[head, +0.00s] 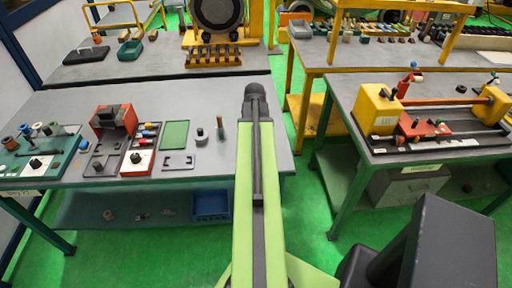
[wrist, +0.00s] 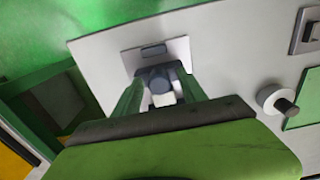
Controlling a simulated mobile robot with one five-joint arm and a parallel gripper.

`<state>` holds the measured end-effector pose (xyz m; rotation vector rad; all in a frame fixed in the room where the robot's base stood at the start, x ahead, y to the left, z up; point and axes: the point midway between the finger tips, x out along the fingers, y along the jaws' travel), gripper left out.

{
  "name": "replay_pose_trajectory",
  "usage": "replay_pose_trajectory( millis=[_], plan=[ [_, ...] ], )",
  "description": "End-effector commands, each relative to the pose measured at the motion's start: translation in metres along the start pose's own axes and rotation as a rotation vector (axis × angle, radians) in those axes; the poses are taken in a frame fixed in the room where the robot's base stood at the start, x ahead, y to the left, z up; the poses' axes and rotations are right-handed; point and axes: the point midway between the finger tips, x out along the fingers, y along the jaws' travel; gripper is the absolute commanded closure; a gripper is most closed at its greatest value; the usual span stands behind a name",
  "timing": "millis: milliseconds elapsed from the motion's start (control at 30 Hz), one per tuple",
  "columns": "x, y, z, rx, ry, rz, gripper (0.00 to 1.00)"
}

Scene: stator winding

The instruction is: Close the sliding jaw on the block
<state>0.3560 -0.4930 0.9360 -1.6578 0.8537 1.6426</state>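My gripper (wrist: 162,82) points down over the left table's worktop. Its two green fingers stand apart, on either side of a dark, rounded part (wrist: 157,74) with a pale piece below it. I cannot tell whether the fingers touch it. A light plate (wrist: 133,60) with a small dark bar (wrist: 153,50) lies just beyond the fingertips. I cannot make out which part is the sliding jaw or the block. In the head view my arm hides this plate and the gripper. A red fixture with a dark top (head: 115,120) stands on the left table.
A round grey piece with a dark peg (wrist: 283,104) and a green mat (head: 174,135) lie beside the gripper's spot. A brown peg (head: 220,128) stands near the arm. Another table (head: 440,80) holds a yellow winding fixture (head: 378,108). Green floor (head: 300,190) separates the tables.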

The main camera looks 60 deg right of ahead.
Motion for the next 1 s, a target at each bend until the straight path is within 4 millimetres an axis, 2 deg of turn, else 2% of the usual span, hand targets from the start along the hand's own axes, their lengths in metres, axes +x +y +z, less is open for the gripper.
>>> replay_pose_trajectory(
  millis=[33,167,367,833,1000],
  plan=[
    [0.004,0.0,0.004,0.0,-0.011,0.0,0.57],
    [0.005,0.0,0.005,0.0,-0.011,0.0,0.74],
    [0.005,0.0,0.002,0.0,-0.012,0.0,0.74],
    [0.006,0.0,-0.024,0.0,-0.006,0.0,0.74],
    [0.005,0.0,-0.026,0.0,-0.005,0.0,0.74]
  ],
)
